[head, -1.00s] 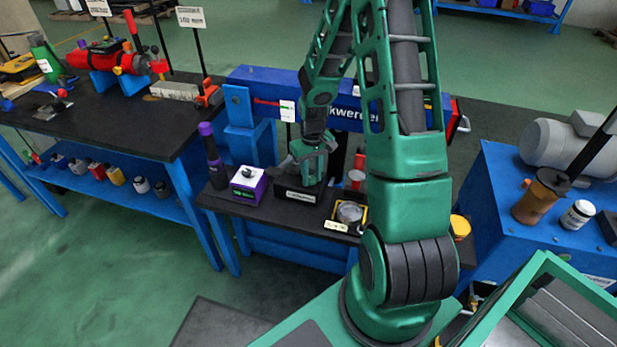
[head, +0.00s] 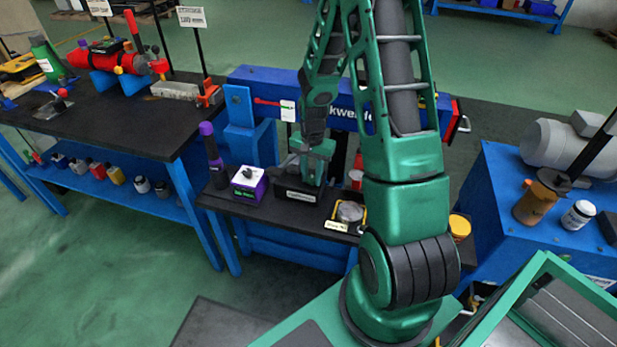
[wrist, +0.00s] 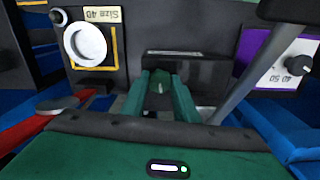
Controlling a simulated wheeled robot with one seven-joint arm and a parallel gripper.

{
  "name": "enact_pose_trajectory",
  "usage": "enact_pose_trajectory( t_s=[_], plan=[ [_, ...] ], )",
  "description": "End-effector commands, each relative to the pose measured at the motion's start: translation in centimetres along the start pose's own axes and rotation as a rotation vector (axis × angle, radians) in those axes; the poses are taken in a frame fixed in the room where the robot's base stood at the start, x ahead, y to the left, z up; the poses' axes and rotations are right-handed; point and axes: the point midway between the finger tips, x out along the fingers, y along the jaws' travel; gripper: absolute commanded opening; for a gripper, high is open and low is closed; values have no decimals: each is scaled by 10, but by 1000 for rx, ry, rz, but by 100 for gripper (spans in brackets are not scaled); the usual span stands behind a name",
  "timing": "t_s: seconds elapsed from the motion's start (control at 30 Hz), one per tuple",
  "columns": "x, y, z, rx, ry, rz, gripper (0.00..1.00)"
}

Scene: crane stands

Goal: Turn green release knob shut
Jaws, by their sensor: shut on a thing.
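The green release knob (wrist: 159,78) shows in the wrist view as a small green piece between my fingertips, in front of a black block. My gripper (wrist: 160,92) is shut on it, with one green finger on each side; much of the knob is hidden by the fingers. In the head view my gripper (head: 312,174) points down at the black labelled block (head: 296,192) on the low bench. The knob itself is hidden there behind my gripper. I cannot tell the knob's turn angle.
A purple box with a black dial (head: 248,184) stands close left of the block. A round metal piece in a yellow-edged holder (head: 348,212) lies close right. A blue beam (head: 262,88) runs behind my arm. A purple-topped black cylinder (head: 212,155) stands farther left.

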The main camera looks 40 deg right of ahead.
Motion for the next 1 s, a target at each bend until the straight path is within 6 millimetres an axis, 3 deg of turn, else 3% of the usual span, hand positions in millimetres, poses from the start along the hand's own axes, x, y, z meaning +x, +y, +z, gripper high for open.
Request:
enact_pose_trajectory(
  t_s=[0.33, 0.87, 0.9, 0.97, 1.0],
  plan=[
    [0, -1, 0, 138, -1, -1, 5],
    [0, -1, 0, 163, -1, -1, 5],
    [0, -1, 0, 163, -1, -1, 32],
    [0, -1, 0, 163, 0, -1, 46],
    [0, 0, 0, 162, 0, -1, 46]
  ],
)
